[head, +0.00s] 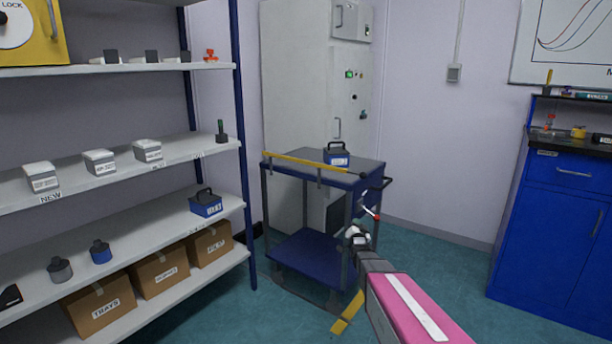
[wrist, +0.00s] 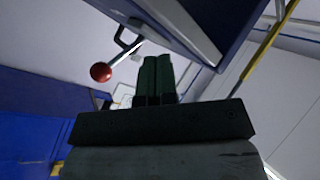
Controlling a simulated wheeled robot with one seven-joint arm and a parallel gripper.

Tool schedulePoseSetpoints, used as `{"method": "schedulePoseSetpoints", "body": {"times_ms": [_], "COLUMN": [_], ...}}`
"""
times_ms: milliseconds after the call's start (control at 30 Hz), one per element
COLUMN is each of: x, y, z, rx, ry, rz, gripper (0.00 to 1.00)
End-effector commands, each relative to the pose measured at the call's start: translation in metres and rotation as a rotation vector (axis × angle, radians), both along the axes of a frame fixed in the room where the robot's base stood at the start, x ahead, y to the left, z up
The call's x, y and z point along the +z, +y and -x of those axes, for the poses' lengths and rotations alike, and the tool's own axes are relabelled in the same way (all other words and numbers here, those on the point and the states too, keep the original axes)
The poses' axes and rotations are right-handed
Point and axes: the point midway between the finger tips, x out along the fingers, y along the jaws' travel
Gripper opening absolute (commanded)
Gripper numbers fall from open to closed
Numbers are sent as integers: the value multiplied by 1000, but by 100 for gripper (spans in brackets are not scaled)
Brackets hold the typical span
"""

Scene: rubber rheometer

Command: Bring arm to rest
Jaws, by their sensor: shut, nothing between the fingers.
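My arm (head: 410,305), pink with a white stripe, reaches from the bottom right of the head view towards the blue cart (head: 310,248). Its far end is low beside the cart's right side, and the fingers are too small to make out there. In the wrist view my gripper (wrist: 156,62) shows two dark green fingers pressed together with nothing between them. A red ball (wrist: 101,72) on a pale rod is just left of the fingers, apart from them in the picture. It also shows beside the cart in the head view (head: 377,218).
The cart carries a blue case (head: 337,155) and a yellow bar (head: 305,162). A shelf rack (head: 110,185) with boxes stands at left, a grey cabinet (head: 297,80) behind the cart and a blue cabinet (head: 555,215) at right. Floor (head: 430,262) between cart and blue cabinet is clear.

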Motion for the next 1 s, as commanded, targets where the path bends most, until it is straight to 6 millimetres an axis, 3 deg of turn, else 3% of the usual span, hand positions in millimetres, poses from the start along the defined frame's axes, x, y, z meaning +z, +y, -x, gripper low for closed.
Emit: {"method": "schedulePoseSetpoints", "body": {"times_ms": [367,600,800,1000], "x": [-63,-92,-100,-95], "y": [13,20,25,27], "z": [89,179,267,328], "rx": [42,151,287,404], "ry": [680,1104,1435,1654], "rz": [213,344,437,486], "gripper": [0,0,0,0]}}
